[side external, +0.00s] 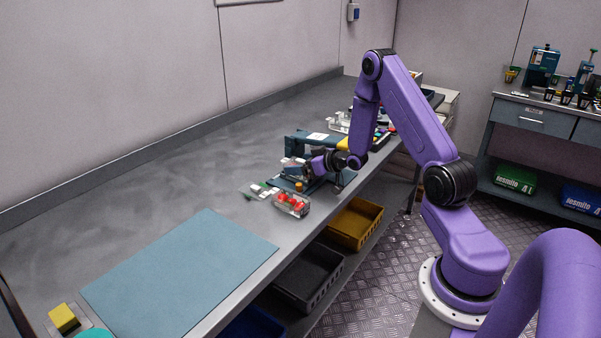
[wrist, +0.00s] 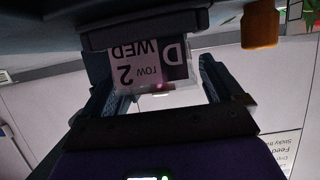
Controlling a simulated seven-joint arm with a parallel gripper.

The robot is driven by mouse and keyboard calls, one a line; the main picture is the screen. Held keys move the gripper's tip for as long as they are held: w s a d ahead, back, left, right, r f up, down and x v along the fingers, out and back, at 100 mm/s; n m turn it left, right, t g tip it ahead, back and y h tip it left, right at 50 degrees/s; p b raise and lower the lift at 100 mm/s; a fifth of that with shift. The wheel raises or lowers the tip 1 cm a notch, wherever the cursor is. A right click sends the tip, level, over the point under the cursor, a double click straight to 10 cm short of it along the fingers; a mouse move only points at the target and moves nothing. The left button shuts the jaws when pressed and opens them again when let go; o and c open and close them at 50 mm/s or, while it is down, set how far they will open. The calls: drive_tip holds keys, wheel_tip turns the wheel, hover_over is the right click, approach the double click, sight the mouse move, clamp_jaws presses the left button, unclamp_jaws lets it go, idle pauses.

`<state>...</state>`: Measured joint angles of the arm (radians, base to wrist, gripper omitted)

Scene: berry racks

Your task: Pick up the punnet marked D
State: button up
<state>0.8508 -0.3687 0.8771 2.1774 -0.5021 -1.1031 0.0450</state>
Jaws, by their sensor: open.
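In the wrist view a dark label with an upside-down white D (wrist: 174,53) faces me, with a white card reading WED, row 2 (wrist: 135,66) beside it. A pale, clear edge of what looks like the marked punnet (wrist: 183,84) shows below the label. My gripper (wrist: 157,78) is open, with one finger on each side of the label and card; I cannot tell whether either finger touches. In the side view my gripper (side external: 296,168) is low at the dark teal rack (side external: 310,138), and the punnet there is mostly hidden.
A clear punnet with red berries (side external: 291,204) stands near the bench's front edge, close to the rack. A blue-green mat (side external: 180,272) lies bare on the bench. A yellow block (side external: 64,317) is at the near left corner. An orange knob (wrist: 260,25) is close in the wrist view.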

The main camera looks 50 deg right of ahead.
drive_tip(key=shift+w+f, duration=0.2)
drive_tip(key=shift+w, duration=0.15)
drive_tip(key=c, duration=1.1)
drive_tip(key=shift+c, duration=0.2)
drive_tip(key=shift+r, duration=0.15)
